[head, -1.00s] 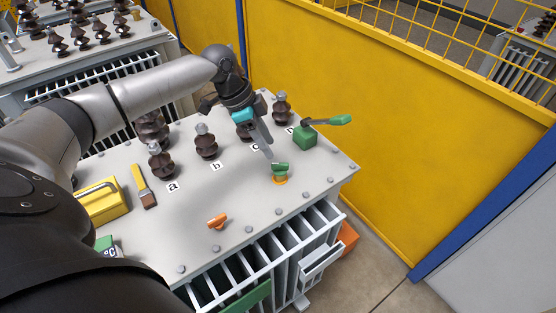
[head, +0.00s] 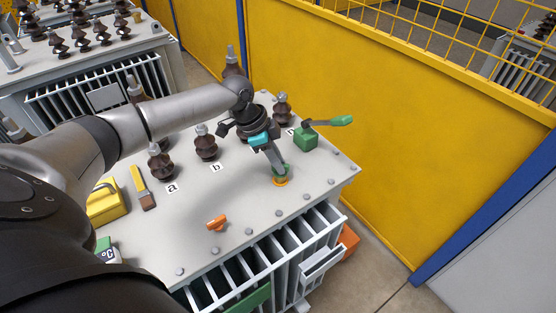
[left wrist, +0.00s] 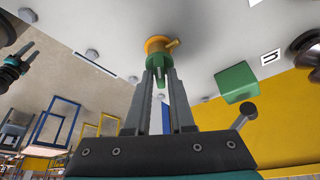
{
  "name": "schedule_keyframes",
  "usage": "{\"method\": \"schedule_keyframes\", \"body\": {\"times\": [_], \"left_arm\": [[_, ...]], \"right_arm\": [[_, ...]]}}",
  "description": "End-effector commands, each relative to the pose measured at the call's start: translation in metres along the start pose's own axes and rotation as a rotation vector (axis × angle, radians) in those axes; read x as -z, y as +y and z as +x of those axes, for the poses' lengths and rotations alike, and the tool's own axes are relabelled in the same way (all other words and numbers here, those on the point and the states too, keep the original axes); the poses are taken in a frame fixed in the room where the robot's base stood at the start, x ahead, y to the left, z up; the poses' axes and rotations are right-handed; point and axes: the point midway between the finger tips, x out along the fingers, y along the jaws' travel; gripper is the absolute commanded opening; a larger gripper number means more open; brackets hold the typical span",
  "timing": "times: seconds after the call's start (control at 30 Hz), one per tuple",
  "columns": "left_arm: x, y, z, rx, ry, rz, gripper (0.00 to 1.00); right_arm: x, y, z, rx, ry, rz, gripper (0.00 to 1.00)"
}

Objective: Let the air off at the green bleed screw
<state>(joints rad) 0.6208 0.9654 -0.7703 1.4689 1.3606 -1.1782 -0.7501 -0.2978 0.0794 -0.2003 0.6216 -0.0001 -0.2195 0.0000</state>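The green bleed screw (head: 281,168) sits on an orange collar (head: 280,181) near the front right of the grey transformer lid. My left gripper (head: 273,160) is at the screw, fingers pointing down at it. In the left wrist view, the screw (left wrist: 157,60) and its collar (left wrist: 159,43) show at the tips of my left gripper (left wrist: 159,76), with a green tab between the two fingers. Whether they press on it or stand clear, I cannot tell. What looks like my right gripper (left wrist: 18,60) shows at that view's left edge, small; the head view does not show it.
A green block with a lever (head: 305,139) stands right of the gripper. Brown insulators (head: 206,143) line up behind. An orange valve handle (head: 216,223), a brush (head: 144,190) and a yellow box (head: 108,206) lie on the lid. A yellow wall (head: 380,130) stands beyond.

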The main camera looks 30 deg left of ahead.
Motion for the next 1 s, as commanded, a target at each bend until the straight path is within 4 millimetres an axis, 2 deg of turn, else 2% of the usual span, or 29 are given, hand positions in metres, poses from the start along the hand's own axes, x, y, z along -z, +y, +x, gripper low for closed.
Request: {"method": "schedule_keyframes", "body": {"times": [0.03,0.17,0.77,1.0], "left_arm": [[-0.0001,-0.0001,-0.0002,0.000,0.000,0.000,0.15],[-0.0001,0.0000,-0.0002,0.000,0.000,0.000,0.00],[-0.0002,-0.0001,-0.0002,-0.008,0.000,0.016,0.00],[0.0004,-0.0015,-0.0001,-0.048,0.001,0.114,0.00]], "right_arm": [[-0.0009,0.0000,0.0000,0.000,-0.002,0.000,0.50],[-0.0018,0.0000,-0.0001,0.000,-0.003,0.000,0.50],[-0.0034,0.0001,0.0002,0.000,-0.006,0.000,0.50],[-0.0037,0.0001,0.0019,0.000,-0.006,0.000,0.50]]}}
